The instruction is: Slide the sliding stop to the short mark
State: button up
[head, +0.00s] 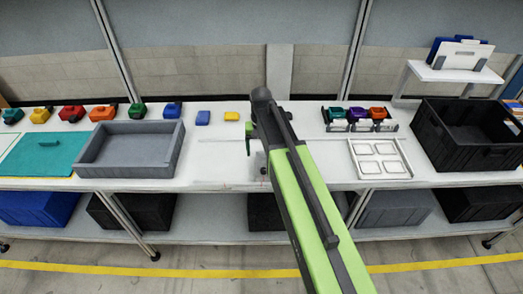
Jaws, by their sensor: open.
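My arm reaches up over the workbench (220,174) and hides much of its middle. My gripper (260,168) is small and partly hidden beside the arm, low over the bench, with its jaws apart. A small green upright piece (248,134) shows just left of the arm; I cannot tell whether it is part of my wrist. A pale, faintly lined strip lies left of the gripper. I cannot make out the sliding stop or the short mark; the arm may cover them. I cannot tell whether the gripper touches anything.
Left of the arm are a grey tray (86,166), a teal mat (60,161) and several coloured blocks along the back. Right are a white frame with square pockets (407,160), coloured parts in holders (358,125) and a black crate (427,140). Bins stand on the lower shelf.

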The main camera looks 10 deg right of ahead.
aim_at(263, 160)
notch_tip(263, 160, up, 11)
jog(key=p, duration=0.9)
jog(key=shift+r, duration=0.15)
jog(key=shift+d, duration=0.1)
jog(key=f+b, duration=0.5)
jog(key=f, duration=0.1)
jog(key=f+b, duration=0.5)
jog(key=b, duration=0.1)
jog(key=f+b, duration=0.6)
jog(key=shift+d+f, duration=0.3)
jog(key=shift+f, duration=0.05)
jog(key=shift+r, duration=0.1)
